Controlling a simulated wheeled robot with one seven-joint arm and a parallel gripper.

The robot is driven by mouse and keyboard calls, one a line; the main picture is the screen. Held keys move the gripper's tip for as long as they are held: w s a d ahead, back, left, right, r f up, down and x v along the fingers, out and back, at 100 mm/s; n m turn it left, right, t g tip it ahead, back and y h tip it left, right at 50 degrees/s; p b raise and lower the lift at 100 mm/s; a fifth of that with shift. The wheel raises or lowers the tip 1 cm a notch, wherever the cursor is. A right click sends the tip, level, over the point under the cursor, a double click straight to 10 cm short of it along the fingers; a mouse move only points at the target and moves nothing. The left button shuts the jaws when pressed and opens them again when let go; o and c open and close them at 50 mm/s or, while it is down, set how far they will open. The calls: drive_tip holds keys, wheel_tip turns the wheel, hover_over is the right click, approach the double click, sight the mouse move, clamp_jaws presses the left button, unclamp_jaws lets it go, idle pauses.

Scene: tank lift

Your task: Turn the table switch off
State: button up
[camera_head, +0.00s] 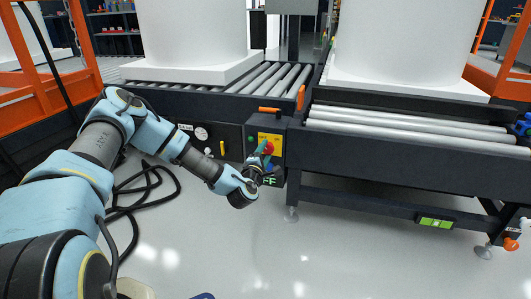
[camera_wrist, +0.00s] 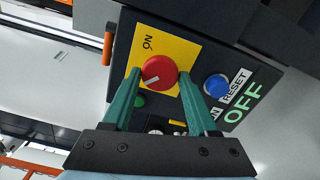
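The red round switch knob (camera_wrist: 160,72) sits on a yellow plate (camera_wrist: 180,50) on a dark control box. A pale mark on the knob points to the lower left in the wrist view, and "ON" is printed near its upper edge. In the head view the knob (camera_head: 268,148) is partly hidden by my gripper (camera_head: 264,152). In the wrist view the two green fingers of my gripper (camera_wrist: 159,73) are apart, one on each side of the knob. Whether they touch it is unclear. A green "OFF" display (camera_wrist: 243,107) shows on the box.
A blue button (camera_wrist: 216,86) labelled "RESET" and a green button (camera_wrist: 139,100) lie close to the fingers. An orange handle (camera_wrist: 107,48) juts out beside the box. Roller conveyors (camera_head: 410,125) carry large white tanks (camera_head: 400,40). Black cables (camera_head: 150,190) lie on the floor.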

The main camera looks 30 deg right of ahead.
drive_tip(key=o, duration=0.4)
drive_tip(key=shift+a, duration=0.1)
drive_tip(key=p+v, duration=0.3)
drive_tip(key=v, duration=0.7)
drive_tip(key=shift+s+a, duration=0.2)
drive_tip(key=shift+s, duration=0.1)
